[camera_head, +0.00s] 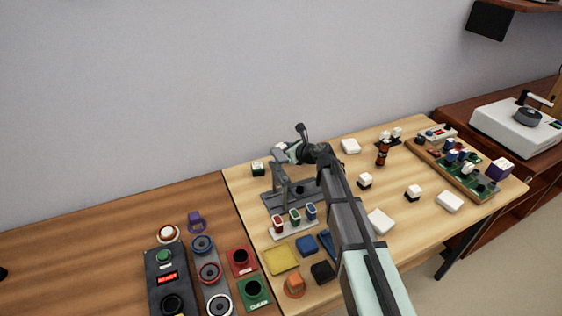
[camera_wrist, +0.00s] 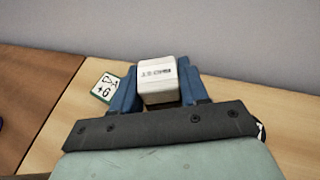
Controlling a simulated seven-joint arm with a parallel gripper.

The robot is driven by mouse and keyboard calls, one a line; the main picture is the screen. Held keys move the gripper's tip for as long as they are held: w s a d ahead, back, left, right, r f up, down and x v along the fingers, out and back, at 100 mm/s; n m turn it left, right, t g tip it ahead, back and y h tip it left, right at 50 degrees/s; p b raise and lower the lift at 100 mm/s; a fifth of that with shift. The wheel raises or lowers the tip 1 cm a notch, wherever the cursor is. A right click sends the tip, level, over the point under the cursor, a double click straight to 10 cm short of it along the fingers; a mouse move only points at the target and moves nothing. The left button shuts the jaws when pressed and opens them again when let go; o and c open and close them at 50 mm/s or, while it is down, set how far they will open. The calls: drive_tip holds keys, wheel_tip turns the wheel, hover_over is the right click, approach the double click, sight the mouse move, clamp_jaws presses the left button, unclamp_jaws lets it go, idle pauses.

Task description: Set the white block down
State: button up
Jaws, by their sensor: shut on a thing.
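My gripper (camera_wrist: 155,90) is shut on a white block (camera_wrist: 156,82) with small dark print on its face. The block sits between the two blue fingers in the wrist view. In the head view my gripper (camera_head: 284,152) is over the back left part of the light wooden table (camera_head: 330,270), near the wall. The block is small there and partly hidden by my arm. I cannot tell from these views whether it touches the table.
A dark grey tray (camera_head: 277,201) and a rack of coloured pieces (camera_head: 294,221) stand in front of my gripper. Several white blocks and a green board (camera_head: 470,172) are to the right.

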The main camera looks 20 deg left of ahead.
drive_tip(key=shift+f, duration=2.5)
drive_tip(key=o, duration=1.1)
drive_tip(key=shift+f, duration=0.1)
drive_tip(key=shift+o, duration=0.2)
drive_tip(key=v, duration=1.2)
drive_tip(key=shift+w+r, duration=0.1)
drive_tip(key=shift+r, duration=0.15)
